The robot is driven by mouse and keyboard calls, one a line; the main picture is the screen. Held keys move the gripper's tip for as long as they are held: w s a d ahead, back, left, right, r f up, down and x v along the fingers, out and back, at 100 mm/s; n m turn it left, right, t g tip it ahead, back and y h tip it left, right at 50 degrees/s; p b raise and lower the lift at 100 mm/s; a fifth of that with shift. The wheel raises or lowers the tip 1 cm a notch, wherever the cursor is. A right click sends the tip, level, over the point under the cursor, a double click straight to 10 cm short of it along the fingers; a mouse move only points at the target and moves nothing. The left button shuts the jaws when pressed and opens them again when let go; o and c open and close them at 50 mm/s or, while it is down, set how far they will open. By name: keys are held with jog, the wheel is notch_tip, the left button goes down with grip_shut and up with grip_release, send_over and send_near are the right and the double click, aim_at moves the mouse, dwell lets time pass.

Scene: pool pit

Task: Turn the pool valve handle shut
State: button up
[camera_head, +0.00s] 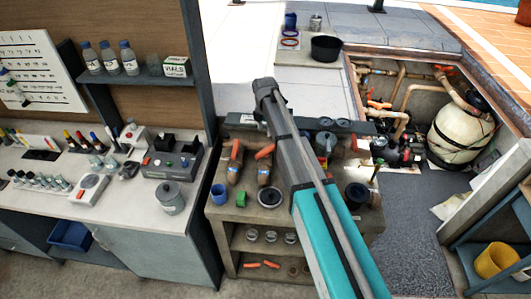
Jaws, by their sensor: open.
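Orange-red valve handles show in two places. In the sunken pit, one handle (378,104) sits on the left pipework and another (443,68) is at the upper right by the tank. On the bench, an orange handle (265,152) sits on a brown pipe piece, with a similar piece to its left. I cannot tell which is the pool valve. My gripper (264,88) is the dark end of my raised arm, seen above the bench's back edge, apart from the pit handles. It is open, with no object visible in it; its fingers are hard to make out.
The workbench (222,214) holds pipe pieces and cups. A cream tank (460,133) stands in the pit among pipes. A lab counter (120,215) is at left, and a shelf with a yellow bucket (495,260) at lower right. The grey floor (425,235) before the pit is clear.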

aim_at(265, 150)
jog(key=shift+f+b, duration=5.45)
jog(key=shift+f, duration=0.25)
